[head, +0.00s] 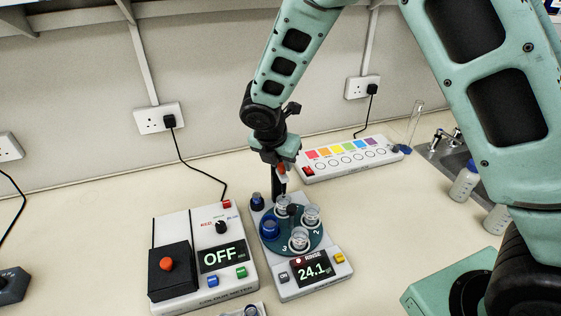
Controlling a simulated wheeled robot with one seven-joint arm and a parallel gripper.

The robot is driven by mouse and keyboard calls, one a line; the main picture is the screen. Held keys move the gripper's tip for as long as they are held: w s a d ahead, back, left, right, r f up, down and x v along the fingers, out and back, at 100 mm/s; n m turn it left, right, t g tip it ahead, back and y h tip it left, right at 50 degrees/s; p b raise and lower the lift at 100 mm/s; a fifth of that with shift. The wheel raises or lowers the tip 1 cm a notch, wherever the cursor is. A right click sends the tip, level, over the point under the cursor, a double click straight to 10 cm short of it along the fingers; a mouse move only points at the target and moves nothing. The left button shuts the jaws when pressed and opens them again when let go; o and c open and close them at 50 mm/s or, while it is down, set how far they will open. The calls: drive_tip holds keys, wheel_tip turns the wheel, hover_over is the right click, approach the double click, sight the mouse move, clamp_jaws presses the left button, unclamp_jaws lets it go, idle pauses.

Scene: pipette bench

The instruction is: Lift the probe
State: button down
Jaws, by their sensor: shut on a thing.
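My gripper (279,155) is above the back of the carousel meter (330,285), pointing down. It is shut on the probe (282,172), of which a small orange and white part shows just under the jaws. A dark upright post (274,187) stands close beside it. The probe's lower end is near a clear beaker (283,201) at the back of the blue-green carousel (272,246). I cannot tell whether its tip is inside the beaker. The meter's display reads 24.1, with a lit "RINSE" label above it.
Two more clear beakers (299,238) and a blue-capped item (270,229) sit on the carousel. A colour meter (222,257) reading OFF stands to the left. A white strip with coloured squares (345,154) lies behind right. Bottles (463,183) stand near a sink at right.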

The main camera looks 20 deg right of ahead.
drive_tip(key=shift+w+r, duration=0.1)
drive_tip(key=shift+r, duration=0.1)
drive_tip(key=c, duration=1.5)
unclamp_jaws()
drive_tip(key=shift+r, duration=0.1)
drive_tip(key=b+v, duration=0.1)
drive_tip(key=v, duration=0.7)
drive_tip(key=b+v, duration=0.2)
drive_tip(key=v, duration=0.7)
drive_tip(key=shift+s, duration=0.3)
